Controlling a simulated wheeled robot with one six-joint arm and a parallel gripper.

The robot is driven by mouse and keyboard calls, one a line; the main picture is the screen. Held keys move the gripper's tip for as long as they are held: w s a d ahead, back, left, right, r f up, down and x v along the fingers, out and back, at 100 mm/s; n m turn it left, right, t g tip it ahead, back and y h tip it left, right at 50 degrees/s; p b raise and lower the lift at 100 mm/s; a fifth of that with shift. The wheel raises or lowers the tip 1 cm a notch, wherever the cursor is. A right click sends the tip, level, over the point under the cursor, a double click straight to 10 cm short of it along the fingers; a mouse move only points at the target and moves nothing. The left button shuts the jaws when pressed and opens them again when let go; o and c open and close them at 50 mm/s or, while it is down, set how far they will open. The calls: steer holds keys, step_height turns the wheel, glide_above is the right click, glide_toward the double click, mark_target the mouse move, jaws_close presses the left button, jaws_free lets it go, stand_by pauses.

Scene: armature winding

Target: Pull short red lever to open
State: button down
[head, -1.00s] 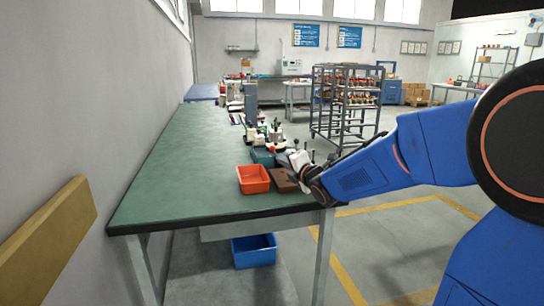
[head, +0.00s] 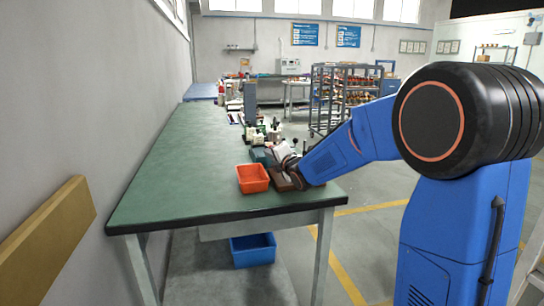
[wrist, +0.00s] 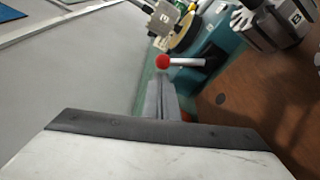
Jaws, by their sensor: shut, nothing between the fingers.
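The short red lever (wrist: 163,62) shows in the wrist view as a red ball knob on a pale rod. The rod runs right to a dark pivot on a teal machine body (wrist: 232,40). My gripper (wrist: 160,88) is shut and empty, its fingertips just below the knob in the picture; I cannot tell whether they touch it. In the head view my gripper (head: 283,165) is over the right edge of the bench, beside the small machines. The lever is too small or hidden to make out there.
An orange bin (head: 253,178) stands on the green bench (head: 180,180), left of my gripper. A brown board (wrist: 270,95) lies right of the lever in the wrist view. Block-shaped parts marked B (wrist: 275,22) stand behind. The bench's left side is clear.

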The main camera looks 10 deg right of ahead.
steer(key=shift+d+r, duration=0.1)
stand_by(0.4)
steer(key=shift+d+r+m, duration=0.35)
steer(key=shift+d+m, duration=0.15)
steer(key=shift+m, duration=0.4)
steer(key=d+m, duration=0.1)
steer(key=d+r+m+t, duration=0.1)
steer(key=m, duration=0.1)
steer(key=shift+d+y, duration=0.1)
steer(key=shift+y, duration=0.2)
steer(key=d+m, duration=0.1)
steer(key=m, duration=0.1)
steer(key=shift+d+r+m+t, duration=0.1)
steer(key=shift+d+m+t, duration=0.3)
steer(key=shift+d, duration=0.5)
